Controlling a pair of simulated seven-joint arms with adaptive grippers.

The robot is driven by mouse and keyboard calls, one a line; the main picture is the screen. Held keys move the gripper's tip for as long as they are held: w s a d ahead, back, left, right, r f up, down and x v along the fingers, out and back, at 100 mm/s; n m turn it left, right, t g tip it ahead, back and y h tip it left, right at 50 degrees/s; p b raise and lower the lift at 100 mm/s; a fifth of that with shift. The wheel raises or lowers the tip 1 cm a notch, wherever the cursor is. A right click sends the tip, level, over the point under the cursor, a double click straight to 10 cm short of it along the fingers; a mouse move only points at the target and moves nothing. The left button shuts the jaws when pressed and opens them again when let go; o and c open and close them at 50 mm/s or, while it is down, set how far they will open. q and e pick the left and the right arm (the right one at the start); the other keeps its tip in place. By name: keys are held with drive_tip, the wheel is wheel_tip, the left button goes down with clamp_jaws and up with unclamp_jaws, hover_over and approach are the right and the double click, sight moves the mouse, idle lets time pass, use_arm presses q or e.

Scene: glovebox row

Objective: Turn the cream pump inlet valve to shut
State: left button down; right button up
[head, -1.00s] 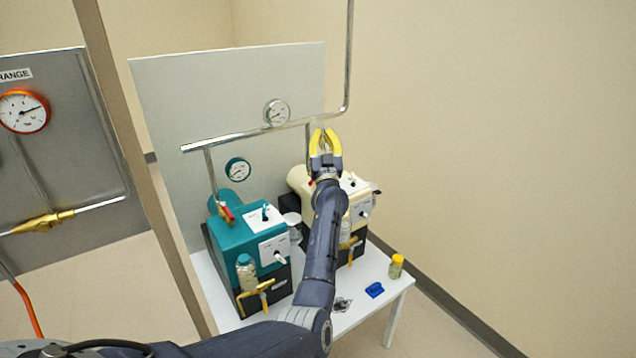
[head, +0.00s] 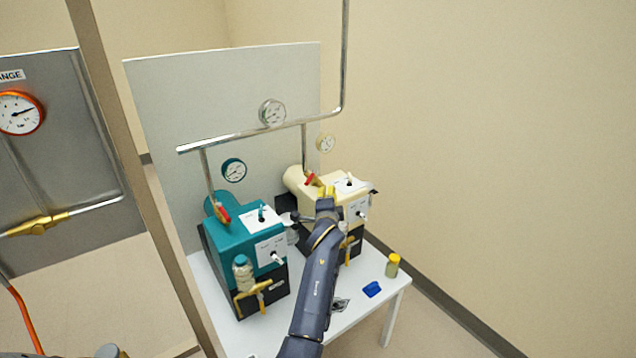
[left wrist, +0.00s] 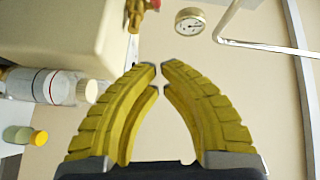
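The cream pump (head: 298,178) stands on the right of the white table, behind my left arm. Its inlet valve (head: 313,180) has a red handle and sits at the foot of the vertical pipe. In the left wrist view the brass valve (left wrist: 135,14) is cut off by the top edge, beside the cream housing (left wrist: 55,35). My left gripper (head: 327,192) is in front of the pump, close to the valve, its fingers partly hidden by my wrist. In the left wrist view its yellow fingers (left wrist: 158,78) are empty, with a narrow gap at the tips.
A teal pump (head: 228,238) with its own red-handled valve (head: 222,214) stands to the left. A steel pipe (head: 240,136) runs above both pumps. A yellow-capped vial (head: 392,266) and a blue item (head: 372,289) lie to the right on the table (head: 350,322).

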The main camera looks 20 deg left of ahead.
sight(311, 177)
use_arm(q)
drive_tip(key=x, duration=0.7)
drive_tip(key=shift+w+a, duration=0.15)
drive_tip(key=shift+w, duration=0.2)
drive_tip(key=shift+w+a, duration=0.25)
drive_tip(key=shift+a, duration=0.05)
drive_tip(key=shift+s+a+f, duration=0.15)
drive_tip(key=shift+a+f, duration=0.05)
drive_tip(key=shift+a, duration=0.65)
drive_tip(key=shift+s+a+f, duration=0.15)
drive_tip(key=shift+a+f, duration=0.05)
drive_tip(key=shift+a, duration=0.65)
drive_tip(key=shift+s+a+m+h, duration=0.1)
drive_tip(key=shift+a+m+h, duration=0.15)
drive_tip(key=shift+h, duration=0.25)
